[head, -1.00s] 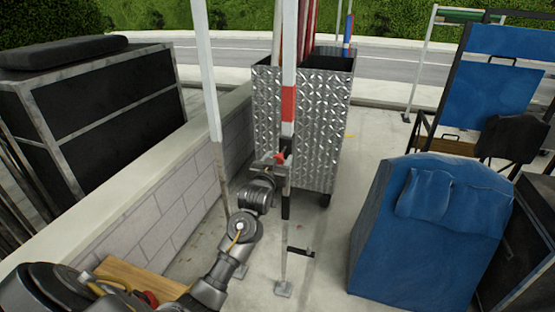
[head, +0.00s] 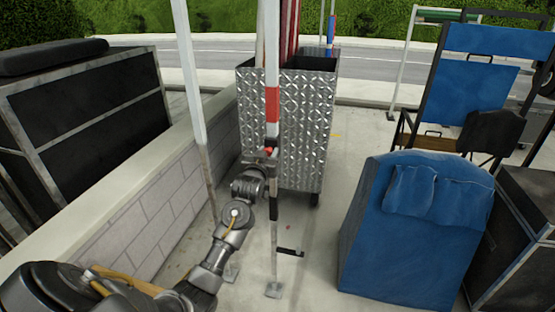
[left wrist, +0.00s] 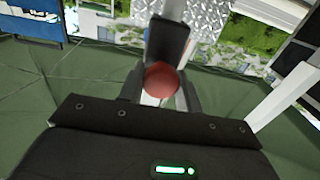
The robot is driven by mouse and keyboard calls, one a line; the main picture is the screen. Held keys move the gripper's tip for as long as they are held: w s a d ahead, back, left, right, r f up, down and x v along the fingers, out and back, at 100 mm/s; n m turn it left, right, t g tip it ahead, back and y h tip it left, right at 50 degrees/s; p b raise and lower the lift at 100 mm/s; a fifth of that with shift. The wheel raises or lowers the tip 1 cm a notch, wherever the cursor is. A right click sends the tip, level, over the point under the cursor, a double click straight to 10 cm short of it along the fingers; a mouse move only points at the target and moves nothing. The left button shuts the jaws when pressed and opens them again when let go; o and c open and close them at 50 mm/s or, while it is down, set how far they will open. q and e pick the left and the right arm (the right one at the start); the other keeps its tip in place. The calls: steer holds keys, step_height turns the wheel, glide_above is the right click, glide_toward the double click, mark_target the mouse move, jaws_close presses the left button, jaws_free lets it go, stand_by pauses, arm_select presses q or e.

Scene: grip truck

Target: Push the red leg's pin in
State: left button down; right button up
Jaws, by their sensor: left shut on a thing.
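The red leg (head: 272,103), a white upright post with a red band and a dark lower part, stands on a small foot plate (head: 273,290). Its pin shows as a round red knob (left wrist: 161,80) in the left wrist view, and as a small red spot (head: 268,150) in the head view. My left gripper (head: 264,158) is at the leg just below the red band. Its fingers lie on either side of the knob and are shut on it. How deep the pin sits is hidden. My right gripper is in neither view.
A diamond-plate metal cart (head: 312,130) stands behind the leg. Another white leg (head: 190,75) leans up at the left, by a low block wall (head: 150,200). A blue-covered box (head: 405,245) stands at the right. Bare pavement lies between the leg and that box.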

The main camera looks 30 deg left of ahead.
arm_select(q)
steer(key=shift+r, duration=0.15)
steer(key=c, duration=1.3)
jaws_free()
steer(key=shift+c, duration=0.2)
steer(key=o, duration=0.3)
steer(key=shift+w+a, duration=0.1)
steer(key=shift+w, duration=0.1)
steer(key=shift+o, duration=0.2)
steer(key=shift+s, duration=0.15)
steer(key=shift+s+d+f, duration=0.2)
steer(key=shift+s, duration=0.05)
steer(key=b+v, duration=0.1)
steer(key=v, duration=0.9)
